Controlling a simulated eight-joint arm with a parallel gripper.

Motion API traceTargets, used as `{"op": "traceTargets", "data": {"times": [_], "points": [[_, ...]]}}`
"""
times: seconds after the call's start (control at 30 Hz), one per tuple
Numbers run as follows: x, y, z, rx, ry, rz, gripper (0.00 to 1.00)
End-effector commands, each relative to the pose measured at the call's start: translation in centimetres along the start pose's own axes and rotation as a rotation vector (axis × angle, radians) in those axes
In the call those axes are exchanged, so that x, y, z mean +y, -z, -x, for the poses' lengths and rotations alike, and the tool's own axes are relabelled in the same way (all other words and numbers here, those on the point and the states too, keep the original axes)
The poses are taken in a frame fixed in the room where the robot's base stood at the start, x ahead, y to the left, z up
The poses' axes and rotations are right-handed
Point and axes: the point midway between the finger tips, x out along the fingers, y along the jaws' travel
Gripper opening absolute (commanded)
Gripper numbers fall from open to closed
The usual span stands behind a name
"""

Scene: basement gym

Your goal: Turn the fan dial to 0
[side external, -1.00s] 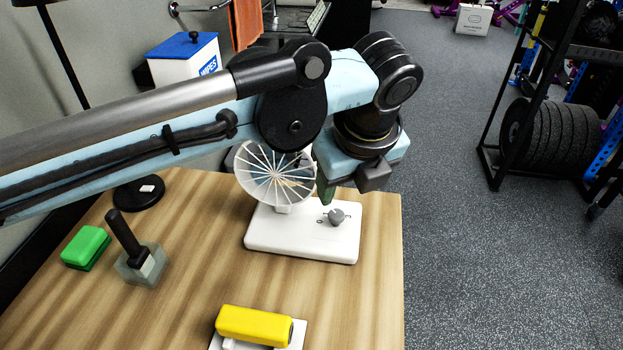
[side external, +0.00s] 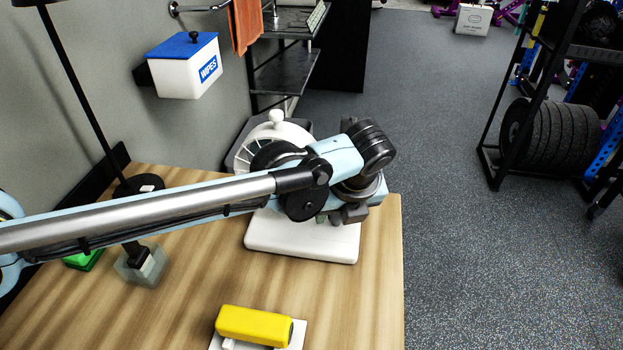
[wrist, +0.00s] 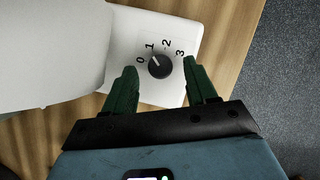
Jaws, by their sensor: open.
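The fan's white base (side external: 290,245) stands on the wooden table, its round cage (side external: 243,160) partly hidden by my arm. In the wrist view the dark dial (wrist: 160,67) sits on the white base (wrist: 123,45), with the marks 0, 1, 2 and 3 around it. Finger height above the base is hard to tell. In the side view my arm hides the dial.
A yellow block-like object (side external: 253,325) on a white plate lies at the table's front. A dark-handled tool in a clear block (side external: 140,265) and a green object (side external: 82,260) are at left. A lamp pole rises behind. The table's right edge drops to the floor.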

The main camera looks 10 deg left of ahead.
Motion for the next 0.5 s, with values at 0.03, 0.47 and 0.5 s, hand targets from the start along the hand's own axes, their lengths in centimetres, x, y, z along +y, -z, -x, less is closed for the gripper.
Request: {"op": "traceTargets", "data": {"times": [0.03,0.47,0.5], "points": [[0.01,-0.01,-0.39,0.000,0.000,0.001,0.57],[0.00,0.01,-0.82,0.000,0.001,0.001,0.48],[0.00,0.01,-0.82,0.000,0.001,0.001,0.41]]}}
